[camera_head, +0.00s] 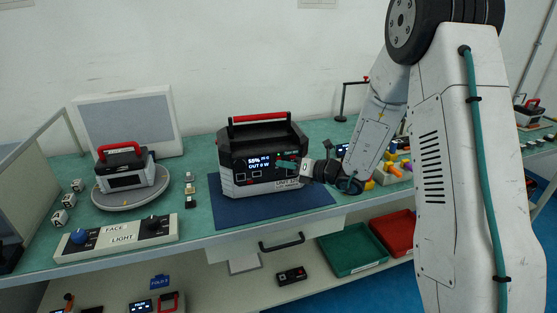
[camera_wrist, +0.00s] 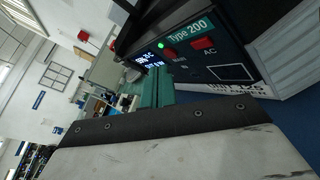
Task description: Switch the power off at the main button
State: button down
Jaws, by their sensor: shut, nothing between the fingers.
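The power unit (camera_head: 262,150) is a black and grey box with a red handle, standing on a blue mat (camera_head: 230,211). Its display (camera_head: 259,162) is lit and reads about 55% and OUT 0 W. In the wrist view the main button (camera_wrist: 170,54) is small and red, beside a label that seems to read Main. A green light (camera_wrist: 161,44) glows near it, and a larger red AC button (camera_wrist: 203,43) sits further along. My gripper (camera_head: 285,164) is shut and empty at the unit's front. Its teal fingertips (camera_wrist: 157,82) are close to the main button; contact cannot be told.
A smaller unit (camera_head: 125,172) stands on a round turntable (camera_head: 107,200) at left. A FACE/LIGHT control box (camera_head: 117,237) lies at the bench's front left. Green (camera_head: 352,253) and red (camera_head: 393,232) trays are below. Coloured parts (camera_head: 395,167) lie behind my arm.

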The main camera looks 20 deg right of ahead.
jog(key=shift+w, duration=0.1)
dwell(0.3)
jog(key=shift+w, duration=0.35)
jog(key=shift+w, duration=0.2)
dwell(0.4)
jog(key=shift+s, duration=0.65)
jog(key=shift+s, duration=0.1)
jog(key=shift+s+a, duration=0.2)
jog(key=shift+s, duration=2.7)
jog(key=shift+s, duration=0.1)
